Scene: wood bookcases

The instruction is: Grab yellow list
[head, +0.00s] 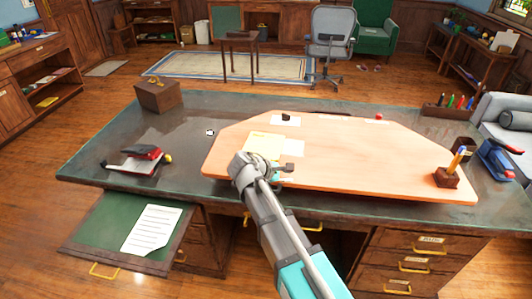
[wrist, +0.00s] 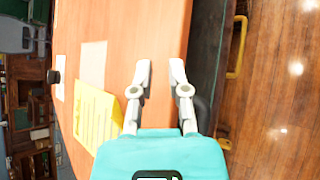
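The yellow list (head: 264,146), a yellow sheet with lines of writing, lies flat on the pale wooden board on the desk. In the head view my arm hides part of its near side. It also shows in the wrist view (wrist: 97,115), left of my gripper. My gripper (wrist: 160,68) is open, with two separate fingers and nothing between them. It is over the board's near edge, beside the list and apart from it. In the head view my gripper (head: 284,173) is hard to make out against the board.
White papers (head: 286,120) and a dark small object (head: 286,117) lie beyond the list. A green pull-out shelf (head: 106,222) juts out at front left. The board's (head: 370,155) right half is mostly clear.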

